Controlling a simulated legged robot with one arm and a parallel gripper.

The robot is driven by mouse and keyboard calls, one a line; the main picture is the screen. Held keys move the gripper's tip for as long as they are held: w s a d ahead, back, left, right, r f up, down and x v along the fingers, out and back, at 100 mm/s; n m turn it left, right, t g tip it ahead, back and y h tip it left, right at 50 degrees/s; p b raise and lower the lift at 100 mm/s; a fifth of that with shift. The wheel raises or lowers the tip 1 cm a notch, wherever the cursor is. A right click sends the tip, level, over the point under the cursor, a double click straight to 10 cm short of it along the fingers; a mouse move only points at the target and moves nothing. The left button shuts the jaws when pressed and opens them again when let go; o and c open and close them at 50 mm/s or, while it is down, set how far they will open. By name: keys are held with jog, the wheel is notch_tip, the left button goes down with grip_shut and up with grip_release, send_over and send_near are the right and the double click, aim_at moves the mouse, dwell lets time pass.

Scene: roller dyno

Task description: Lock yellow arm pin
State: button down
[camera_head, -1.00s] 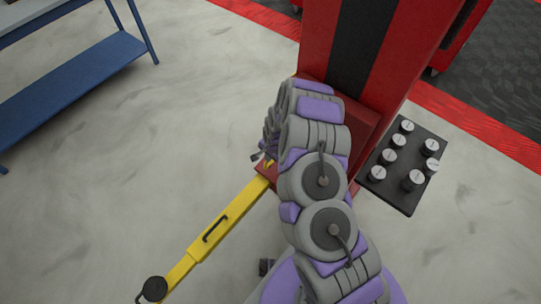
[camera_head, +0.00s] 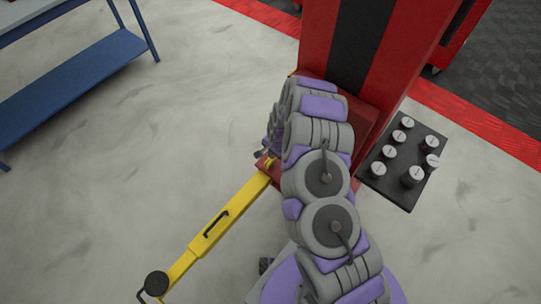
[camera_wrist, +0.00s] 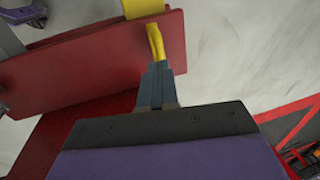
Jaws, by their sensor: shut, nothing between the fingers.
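The yellow arm (camera_head: 190,255) reaches from the red lift post's bracket (camera_head: 265,170) toward the lower left, with a black handle and a round black pad on it. The arm's yellow end (camera_wrist: 140,8) also shows at the top of the wrist view, by a red plate (camera_wrist: 110,62). My gripper (camera_wrist: 157,66) is shut over that plate. A small yellow piece (camera_wrist: 155,42) shows at its tips; I cannot tell whether it is the pin or part of the fingertips. My arm mostly hides the gripper and bracket joint in the head view.
The red post (camera_head: 325,45) with a black stripe stands at the back. A black tray (camera_head: 395,195) with several round silver-topped pieces is on its right. A blue bench (camera_head: 70,85) stands at the far left. The grey floor between is clear.

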notch_tip(320, 180, up, 11)
jog(key=s+d+p, duration=0.1)
jog(key=p, duration=0.1)
jog(key=shift+s+d+p, duration=0.25)
jog(key=shift+s+p, duration=0.05)
jog(key=shift+p, duration=0.05)
